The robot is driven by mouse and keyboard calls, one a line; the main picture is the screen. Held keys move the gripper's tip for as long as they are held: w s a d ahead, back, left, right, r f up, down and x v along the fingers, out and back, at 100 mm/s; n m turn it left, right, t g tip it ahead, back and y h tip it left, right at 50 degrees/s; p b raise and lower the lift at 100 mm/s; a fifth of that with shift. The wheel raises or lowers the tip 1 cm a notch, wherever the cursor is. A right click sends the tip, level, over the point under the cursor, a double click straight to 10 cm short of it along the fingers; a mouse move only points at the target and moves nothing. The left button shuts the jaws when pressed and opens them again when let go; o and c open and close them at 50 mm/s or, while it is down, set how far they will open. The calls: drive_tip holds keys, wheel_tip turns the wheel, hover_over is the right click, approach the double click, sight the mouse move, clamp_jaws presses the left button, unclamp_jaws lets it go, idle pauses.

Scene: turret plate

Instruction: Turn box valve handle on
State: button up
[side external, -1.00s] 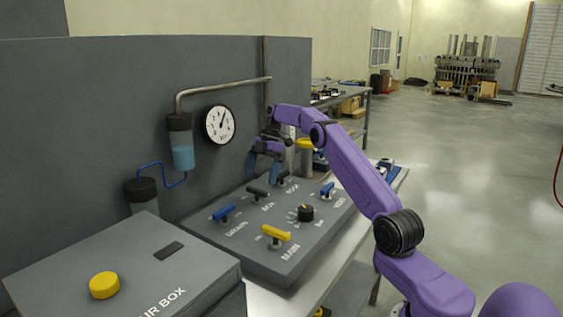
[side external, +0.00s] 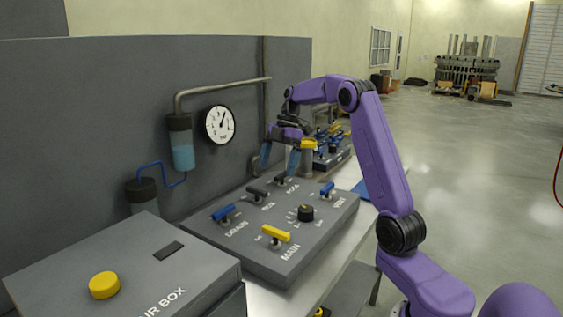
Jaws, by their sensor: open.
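The valve panel (side external: 235,252) lies on the bench with several labelled handles. The box handle (side external: 257,191) is a dark lever in the back row, above a label that seems to read BOX. Another dark handle (side external: 281,181) stands to its right. My gripper (side external: 279,162) is open and empty, fingers pointing down, above the panel's back edge. It appears nearer the right dark handle than the box handle and touches neither, as far as I can tell.
The panel also has a blue drain handle (side external: 223,213), a blue vent handle (side external: 327,190), a yellow main handle (side external: 276,233) and a black knob (side external: 306,213). A grey box with a yellow button (side external: 104,285) stands front left. A gauge (side external: 219,125) and pipe (side external: 220,88) are behind.

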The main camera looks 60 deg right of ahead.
drive_tip(key=shift+s+a+r, duration=0.2)
drive_tip(key=shift+s+r, duration=0.05)
drive_tip(key=shift+s, duration=0.25)
drive_tip(key=shift+s+a+r, duration=0.2)
drive_tip(key=shift+s, duration=0.25)
drive_tip(key=s+a+f+m+g+h, duration=0.1)
drive_tip(key=s+a, duration=0.4)
drive_tip(key=a, duration=0.6)
drive_tip(key=s+a+f+m+g+h, duration=0.1)
drive_tip(key=s+a+h, duration=0.1)
drive_tip(key=s+a, duration=0.65)
drive_tip(key=s+a+f+m, duration=0.1)
drive_tip(key=s+a+f, duration=0.1)
drive_tip(key=s, duration=0.7)
drive_tip(key=s+a+f+m+t+h, duration=0.1)
drive_tip(key=s+a+f, duration=0.2)
drive_tip(key=s, duration=0.6)
drive_tip(key=shift+a+f+t, duration=0.3)
drive_tip(key=shift+a, duration=0.2)
